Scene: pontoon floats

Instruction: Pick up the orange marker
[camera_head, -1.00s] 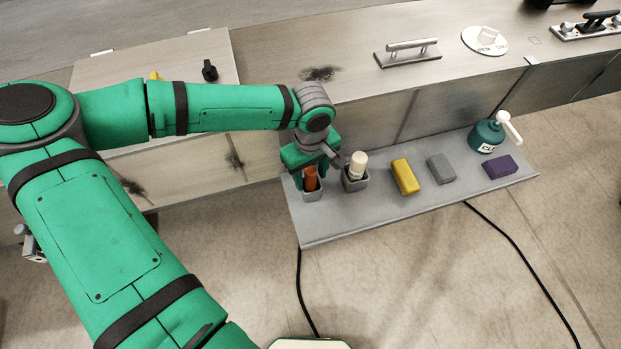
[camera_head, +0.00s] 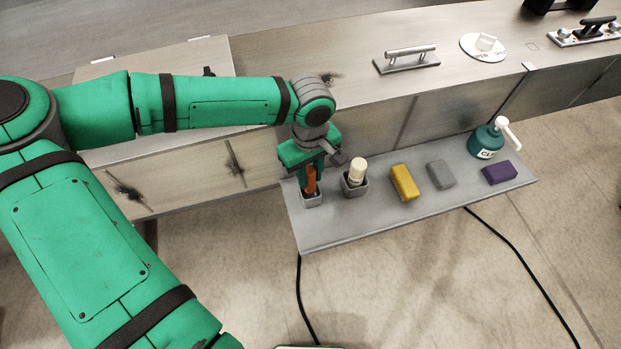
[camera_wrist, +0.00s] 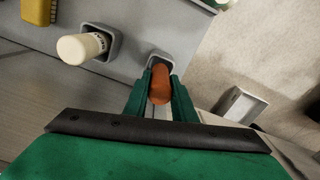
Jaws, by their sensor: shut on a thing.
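The orange marker (camera_head: 310,181) stands upright at the left end of the grey tray (camera_head: 340,227), at a small grey square cup (camera_head: 312,200). My gripper (camera_head: 310,178) is above the cup with its fingers shut on the marker. The wrist view shows the orange marker (camera_wrist: 160,84) between the two green fingers (camera_wrist: 160,98), with the cup opening just beyond it. I cannot tell whether the marker's lower end is fully clear of the cup.
A cream-capped marker (camera_head: 357,171) stands in a second cup close on the right. Farther right are a yellow block (camera_head: 404,182), a grey block (camera_head: 440,174), a purple block (camera_head: 499,173) and a teal pump bottle (camera_head: 487,140). A metal cabinet rises behind the tray.

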